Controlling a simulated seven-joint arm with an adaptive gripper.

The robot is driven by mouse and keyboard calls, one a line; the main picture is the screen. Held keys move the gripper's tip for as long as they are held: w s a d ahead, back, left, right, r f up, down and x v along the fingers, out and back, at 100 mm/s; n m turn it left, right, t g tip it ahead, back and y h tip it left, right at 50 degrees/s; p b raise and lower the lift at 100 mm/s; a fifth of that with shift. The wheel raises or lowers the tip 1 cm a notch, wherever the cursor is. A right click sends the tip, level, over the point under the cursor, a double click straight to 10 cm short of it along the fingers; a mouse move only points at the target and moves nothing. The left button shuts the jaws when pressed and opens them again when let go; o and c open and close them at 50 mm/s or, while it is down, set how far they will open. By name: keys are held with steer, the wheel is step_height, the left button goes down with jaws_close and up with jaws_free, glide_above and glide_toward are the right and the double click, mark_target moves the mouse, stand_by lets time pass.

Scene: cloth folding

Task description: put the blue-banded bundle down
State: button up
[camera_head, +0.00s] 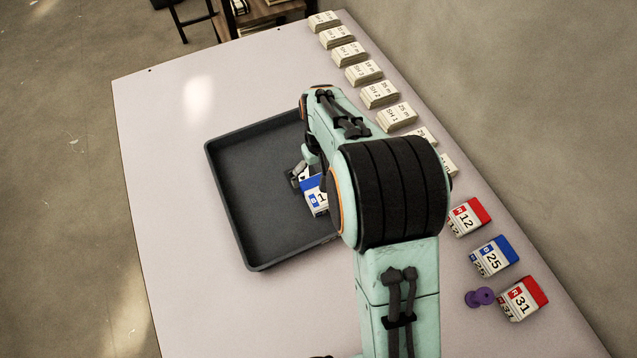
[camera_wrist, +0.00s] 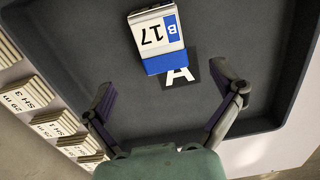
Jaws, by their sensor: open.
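The blue-banded bundle (camera_wrist: 157,40), a white block marked B 17 with a blue end, lies in the dark grey tray (camera_head: 226,205). It partly covers a dark square marked with a white A (camera_wrist: 183,76) on the tray floor. In the head view the bundle (camera_head: 316,197) shows only in part, beside my arm, which hides the rest. My gripper (camera_wrist: 168,93) is open and empty in the wrist view. Its fingers are spread wide, with the bundle beyond their tips and apart from them.
A row of white SH bundles (camera_head: 379,95) runs along the table's right edge. Red-banded bundles 12 (camera_head: 468,217) and 31 (camera_head: 522,299), another blue-banded bundle 25 (camera_head: 493,257) and a purple spool-like object (camera_head: 479,297) stand at the lower right. The table's left side (camera_head: 160,200) is clear.

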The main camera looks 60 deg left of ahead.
steer(key=w+d+r+m, duration=0.4)
steer(key=w+d+r, duration=0.25)
steer(key=d, duration=0.35)
steer(key=w+d+r+m, duration=0.3)
steer(key=w+d+r, duration=0.3)
steer(key=d+r, duration=0.3)
steer(key=s+d+r+m, duration=0.25)
steer(key=d+m, duration=0.25)
steer(key=d, duration=1)
steer(key=s+d+f+m, duration=0.2)
steer(key=s+d+m, duration=0.2)
steer(key=s+d, duration=0.3)
steer(key=shift+s+d+m+y, duration=0.2)
steer(key=shift+s+m+y, duration=0.2)
steer(key=shift+s, duration=0.45)
steer(key=shift+f, duration=0.1)
steer(key=shift+o, duration=0.4)
steer(key=shift+w, duration=0.1)
